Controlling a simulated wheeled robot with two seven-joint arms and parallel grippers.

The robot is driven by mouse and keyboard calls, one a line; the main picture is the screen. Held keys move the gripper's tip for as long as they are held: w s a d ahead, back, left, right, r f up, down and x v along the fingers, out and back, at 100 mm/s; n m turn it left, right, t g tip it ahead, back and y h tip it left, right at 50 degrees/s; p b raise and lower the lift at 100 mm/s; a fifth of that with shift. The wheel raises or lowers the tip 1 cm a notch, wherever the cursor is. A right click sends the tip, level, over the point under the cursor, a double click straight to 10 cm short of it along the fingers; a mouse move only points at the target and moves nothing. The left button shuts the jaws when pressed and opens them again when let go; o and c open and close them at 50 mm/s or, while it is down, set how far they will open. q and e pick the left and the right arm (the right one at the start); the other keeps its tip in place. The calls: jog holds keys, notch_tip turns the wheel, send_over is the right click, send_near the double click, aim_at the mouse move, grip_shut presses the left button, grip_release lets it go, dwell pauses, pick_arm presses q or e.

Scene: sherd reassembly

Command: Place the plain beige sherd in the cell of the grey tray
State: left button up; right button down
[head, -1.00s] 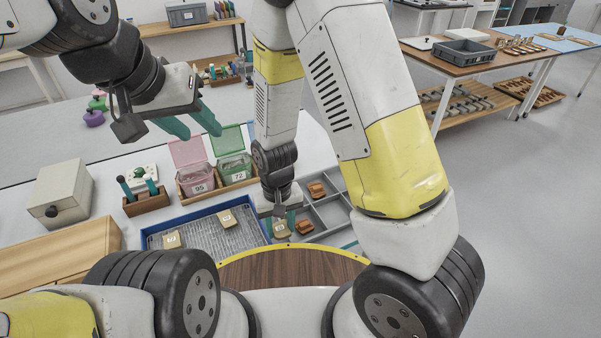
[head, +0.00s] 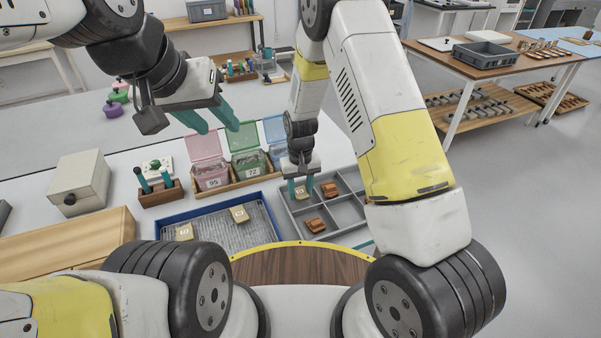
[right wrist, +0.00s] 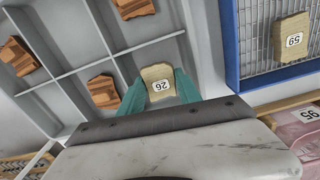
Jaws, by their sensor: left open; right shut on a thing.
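My right gripper (head: 301,190) is shut on a plain beige sherd (head: 301,194) with a white label. In the right wrist view the sherd (right wrist: 157,73) reads 26 and sits between the teal fingers (right wrist: 159,80). It is at the back-left cell of the grey tray (head: 346,231), inside that cell's walls as seen in the right wrist view; I cannot tell whether it touches the cell floor. Orange-brown sherds (head: 329,189) (head: 315,225) lie in other cells. My left gripper (head: 220,129) is open and empty, raised above the table at the back left.
A blue-rimmed tray (head: 268,205) left of the grey tray holds more labelled beige sherds (head: 238,214) (right wrist: 291,38). Behind are open-lidded boxes (head: 212,179), a tool block (head: 160,192) and a beige box (head: 80,183). A wooden surface (head: 300,264) lies in front.

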jog(key=shift+f, duration=0.8)
jog(key=shift+f, duration=0.1)
jog(key=c, duration=0.8)
grip_release()
jog(key=shift+c, duration=0.2)
notch_tip(320, 180, up, 12)
notch_tip(320, 180, up, 17)
jog(key=m+t+y, duration=0.1)
jog(key=t+y, duration=0.1)
send_over(301, 192)
jog(key=s+d, duration=0.6)
jog(key=d, duration=0.1)
jog(key=s+d+r+m+t, duration=0.1)
jog(key=s+d+r+t, duration=0.1)
jog(key=s+r, duration=0.3)
jog(key=s+d+r+t, duration=0.2)
jog(key=s+d+r, duration=0.3)
jog(key=s, duration=0.5)
jog(key=shift+r+m, duration=0.25)
jog(key=shift+m, duration=0.15)
